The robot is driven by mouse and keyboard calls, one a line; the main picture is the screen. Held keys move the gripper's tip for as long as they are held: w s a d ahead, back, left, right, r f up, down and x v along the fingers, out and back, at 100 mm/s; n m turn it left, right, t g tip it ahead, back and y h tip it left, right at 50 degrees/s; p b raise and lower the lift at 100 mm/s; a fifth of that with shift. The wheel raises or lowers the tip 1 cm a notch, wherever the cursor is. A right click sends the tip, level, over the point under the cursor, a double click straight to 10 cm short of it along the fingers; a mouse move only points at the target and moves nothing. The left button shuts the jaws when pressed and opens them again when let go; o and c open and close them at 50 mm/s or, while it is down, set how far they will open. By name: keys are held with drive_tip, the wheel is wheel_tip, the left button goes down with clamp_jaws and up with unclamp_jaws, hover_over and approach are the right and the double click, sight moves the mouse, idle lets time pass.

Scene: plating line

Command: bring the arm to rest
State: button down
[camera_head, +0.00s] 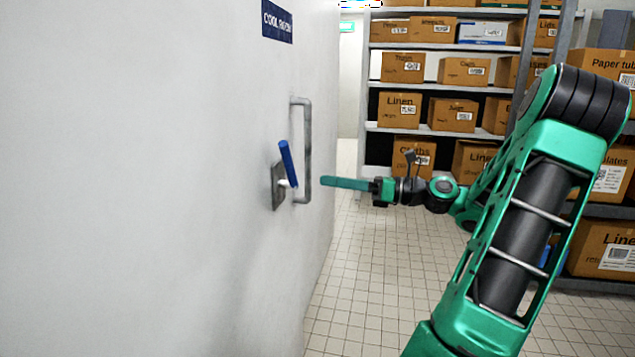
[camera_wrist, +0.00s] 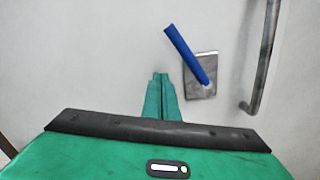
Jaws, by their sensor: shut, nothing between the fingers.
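My gripper (camera_head: 325,181) is green, shut and empty, stretched out to the left in front of the white cool room door. Its closed fingers (camera_wrist: 160,78) also show in the wrist view, pointing at the door surface. A blue lever (camera_head: 288,164) on a grey metal plate (camera_head: 278,186) is just beyond the fingertips, with a visible gap. The lever is tilted, its top leaning left, in the wrist view (camera_wrist: 186,55). A grey vertical bar handle (camera_head: 307,150) is beside the lever on its right; it also shows in the wrist view (camera_wrist: 262,60).
A dark blue sign (camera_head: 277,21) is high on the white wall. Shelves (camera_head: 440,131) with several cardboard boxes (camera_head: 399,110) stand behind and to the right of my arm. The tiled floor (camera_head: 365,270) between the wall and my arm is clear.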

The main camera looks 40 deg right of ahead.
drive_tip(key=shift+s+d, duration=0.1)
idle(0.5)
drive_tip(key=s+a+f+n+g+h, duration=0.1)
drive_tip(key=a+f+n+g+h, duration=0.1)
drive_tip(key=a+f+n+g, duration=0.5)
drive_tip(key=a+f+n+g+h, duration=0.2)
drive_tip(key=a+f+n, duration=0.25)
drive_tip(key=f, duration=0.55)
drive_tip(key=s+n+g+h, duration=0.5)
drive_tip(key=s+n, duration=0.9)
drive_tip(key=s, duration=0.9)
drive_tip(key=shift+s+r+g+h, duration=0.15)
drive_tip(key=shift+r+g+h, duration=0.25)
drive_tip(key=shift+h, duration=0.4)
drive_tip(key=shift+a, duration=0.1)
drive_tip(key=shift+w+f, duration=0.3)
drive_tip(key=shift+w, duration=0.35)
